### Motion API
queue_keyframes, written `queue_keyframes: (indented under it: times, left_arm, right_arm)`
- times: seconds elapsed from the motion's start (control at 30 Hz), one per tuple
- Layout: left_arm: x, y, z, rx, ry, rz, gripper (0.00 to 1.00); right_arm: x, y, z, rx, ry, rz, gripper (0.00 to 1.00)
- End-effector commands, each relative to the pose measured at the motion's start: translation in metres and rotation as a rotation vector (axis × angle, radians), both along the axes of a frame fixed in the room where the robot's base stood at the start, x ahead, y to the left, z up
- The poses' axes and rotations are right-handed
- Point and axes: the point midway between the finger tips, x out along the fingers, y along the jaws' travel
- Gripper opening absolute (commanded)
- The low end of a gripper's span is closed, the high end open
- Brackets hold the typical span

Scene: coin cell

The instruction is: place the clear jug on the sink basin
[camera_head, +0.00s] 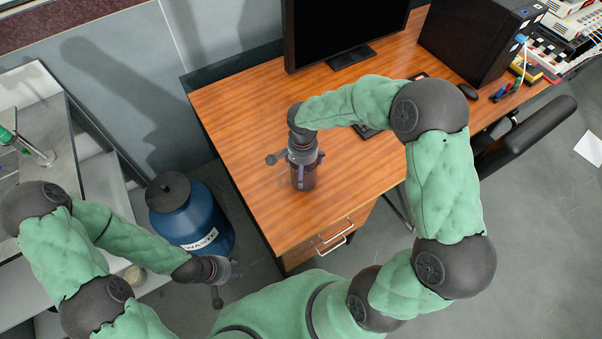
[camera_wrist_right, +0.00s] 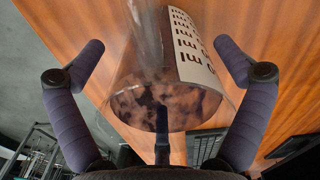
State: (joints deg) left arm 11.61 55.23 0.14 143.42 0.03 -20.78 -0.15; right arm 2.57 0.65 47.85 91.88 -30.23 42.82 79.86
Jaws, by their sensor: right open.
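The clear jug (camera_head: 305,180) stands on the wooden desk near its left front edge, mostly hidden from above by my right gripper (camera_head: 300,160). In the right wrist view the clear jug (camera_wrist_right: 165,105), with black "ml" markings on a white label, lies between the two purple fingers of my right gripper (camera_wrist_right: 163,70). The fingers are spread, with gaps on both sides. My left gripper (camera_head: 226,284) is empty, fingers apart, above the floor in front of the blue bin. The grey sink basin (camera_head: 62,128) is at the far left, partly covered by my left arm.
A blue waste bin (camera_head: 200,219) with a black lid stands between the sink counter and the desk (camera_head: 235,110). A monitor (camera_head: 340,30), a black computer case (camera_head: 478,40) and a mouse (camera_head: 467,91) are on the desk. A chair (camera_head: 525,135) is at the right.

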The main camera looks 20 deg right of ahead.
Motion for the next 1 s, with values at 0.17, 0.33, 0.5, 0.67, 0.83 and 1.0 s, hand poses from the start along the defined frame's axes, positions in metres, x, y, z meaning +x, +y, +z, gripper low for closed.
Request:
queue_keyframes:
  times: [0.17, 0.33, 0.5, 0.67, 0.83, 1.0]
  left_arm:
    - [0.0, 0.0, 0.001, 0.0, 0.0, 0.0, 0.4]
    - [0.0, 0.0, 0.001, 0.0, 0.0, 0.0, 0.4]
    - [0.0, 0.0, 0.001, 0.0, 0.0, 0.0, 0.4]
    - [0.0, 0.0, 0.001, 0.0, 0.0, 0.0, 0.4]
    - [0.0, 0.0, 0.005, 0.0, 0.0, 0.0, 0.4]
    - [0.0, 0.0, 0.016, 0.0, 0.0, 0.0, 0.4]
  right_arm:
    - [0.0, 0.0, 0.001, 0.0, -0.001, 0.0, 1.0]
    - [0.0, 0.0, 0.001, 0.0, 0.0, 0.0, 0.52]
    - [0.0, 0.0, 0.001, -0.001, 0.001, 0.0, 0.43]
    - [-0.001, 0.0, 0.001, 0.0, 0.002, 0.0, 0.43]
    - [-0.001, 0.0, 0.008, 0.0, 0.002, 0.0, 0.43]
    - [0.0, 0.0, 0.028, 0.0, 0.0, 0.0, 0.43]
